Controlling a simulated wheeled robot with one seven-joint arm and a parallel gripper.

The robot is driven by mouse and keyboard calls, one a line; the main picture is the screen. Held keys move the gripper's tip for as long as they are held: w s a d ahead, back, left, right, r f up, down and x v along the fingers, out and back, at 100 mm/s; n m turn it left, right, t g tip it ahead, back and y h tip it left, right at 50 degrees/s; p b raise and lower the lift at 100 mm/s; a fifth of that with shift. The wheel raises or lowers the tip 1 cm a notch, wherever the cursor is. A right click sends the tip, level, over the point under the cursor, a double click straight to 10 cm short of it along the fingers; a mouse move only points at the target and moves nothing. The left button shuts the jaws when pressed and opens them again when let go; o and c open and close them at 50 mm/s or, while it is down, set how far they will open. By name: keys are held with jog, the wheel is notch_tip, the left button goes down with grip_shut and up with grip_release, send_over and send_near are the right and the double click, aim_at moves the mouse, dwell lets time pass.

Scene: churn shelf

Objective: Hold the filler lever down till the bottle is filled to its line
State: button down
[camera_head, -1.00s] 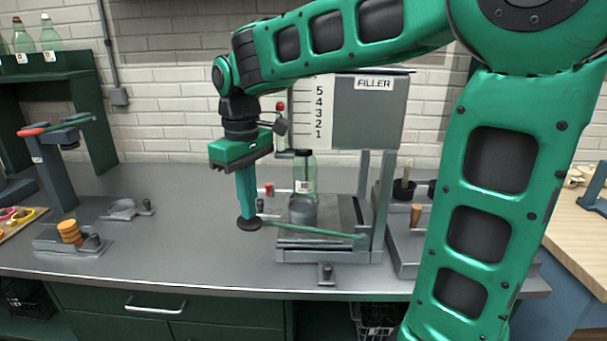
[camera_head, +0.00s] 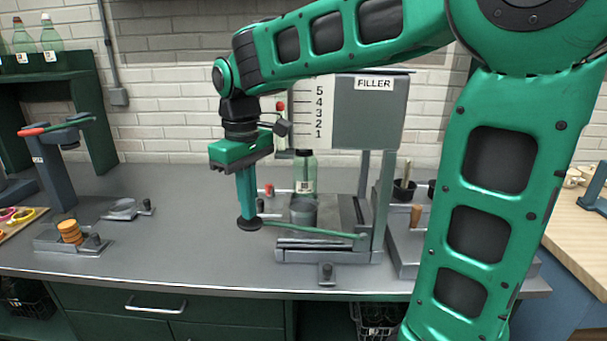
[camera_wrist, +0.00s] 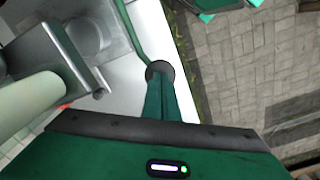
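The filler (camera_head: 370,115) is a grey box with its name on a sign, standing over a grey base. Its lever (camera_head: 315,231) is a thin green bar running left from the right post to a black round knob (camera_head: 249,223). My gripper (camera_head: 247,215) points down with its fingers together, tips at the knob; the knob also shows in the wrist view (camera_wrist: 160,70). Whether the tips press on it cannot be told.
A white number scale (camera_head: 318,112) with a red-tipped marker (camera_head: 281,107) is left of the filler box. A small dark block (camera_head: 326,274) sits in front of the base. Another stand with a red-tipped lever (camera_head: 60,150) is at left.

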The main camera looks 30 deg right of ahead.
aim_at(248, 226)
jog(key=shift+f, duration=1.25)
jog(key=shift+w+a+f, duration=0.1)
jog(key=shift+f, duration=0.6)
jog(key=shift+a+f, duration=0.1)
jog(key=shift+f, duration=0.8)
jog(key=shift+w+f, duration=0.1)
jog(key=shift+f, duration=0.6)
